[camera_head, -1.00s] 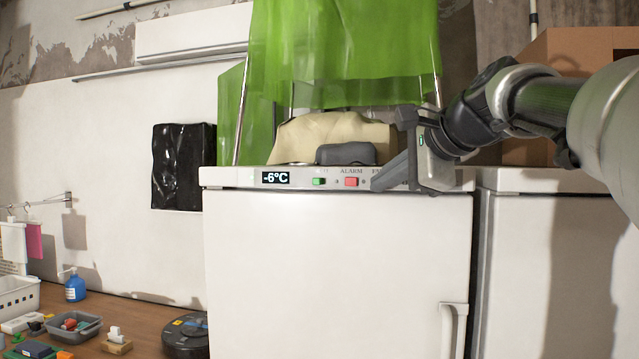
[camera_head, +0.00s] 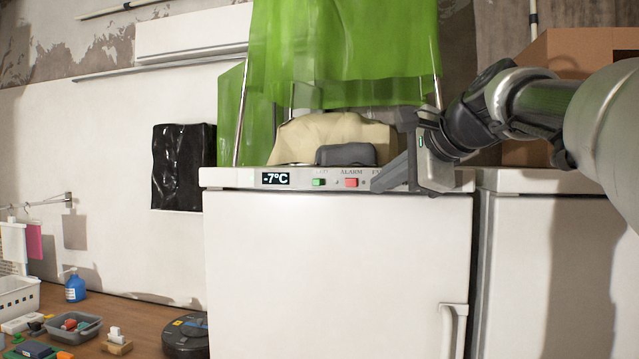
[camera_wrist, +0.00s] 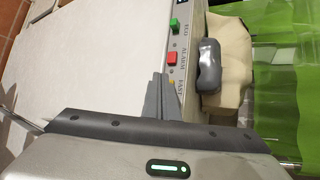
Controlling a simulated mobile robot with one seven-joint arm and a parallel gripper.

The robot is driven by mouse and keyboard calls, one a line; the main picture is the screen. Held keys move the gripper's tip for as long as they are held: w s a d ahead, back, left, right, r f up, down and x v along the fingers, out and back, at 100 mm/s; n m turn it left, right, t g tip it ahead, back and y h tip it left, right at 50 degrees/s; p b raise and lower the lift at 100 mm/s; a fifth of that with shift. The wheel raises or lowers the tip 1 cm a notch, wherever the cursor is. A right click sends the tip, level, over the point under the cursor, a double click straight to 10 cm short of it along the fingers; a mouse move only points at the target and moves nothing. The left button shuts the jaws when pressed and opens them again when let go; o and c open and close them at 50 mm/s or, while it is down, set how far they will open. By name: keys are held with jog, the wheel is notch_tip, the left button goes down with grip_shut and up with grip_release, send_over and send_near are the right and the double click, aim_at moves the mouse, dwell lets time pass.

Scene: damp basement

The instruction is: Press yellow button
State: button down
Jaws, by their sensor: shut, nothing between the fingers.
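The white freezer (camera_head: 335,270) has a control strip (camera_head: 232,178) along its top front edge, with a display (camera_head: 275,179) reading -7°C. A green button (camera_head: 319,182) and a red button (camera_head: 351,183) show on the strip. In the wrist view, the green button (camera_wrist: 174,25) and red button (camera_wrist: 171,58) sit above a small yellow patch of the yellow button (camera_wrist: 172,82) beside the "FAST" label. My gripper (camera_head: 376,186) is shut and empty, its fingertips (camera_wrist: 160,77) at the yellow button and covering most of it. I cannot tell whether they touch it. The head view hides the yellow button behind my fingers.
A grey object (camera_head: 345,155) and a beige sack (camera_head: 330,132) lie on the freezer top, close behind the strip. Green sheeting (camera_head: 345,50) hangs above. A cardboard box (camera_head: 580,45) stands behind my arm. A table (camera_head: 150,335) with small items is at lower left.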

jog(key=shift+w+d, duration=0.15)
jog(key=shift+w, duration=0.2)
jog(key=shift+w+p, duration=0.2)
jog(key=shift+p, duration=0.1)
dwell(0.3)
jog(key=shift+s, duration=0.7)
jog(key=shift+a, duration=0.2)
jog(key=s, duration=0.2)
jog(key=s+a+b, duration=0.1)
jog(key=s, duration=0.2)
jog(key=shift+s+a+b, duration=0.35)
jog(key=shift+a+b, duration=0.05)
dwell(0.5)
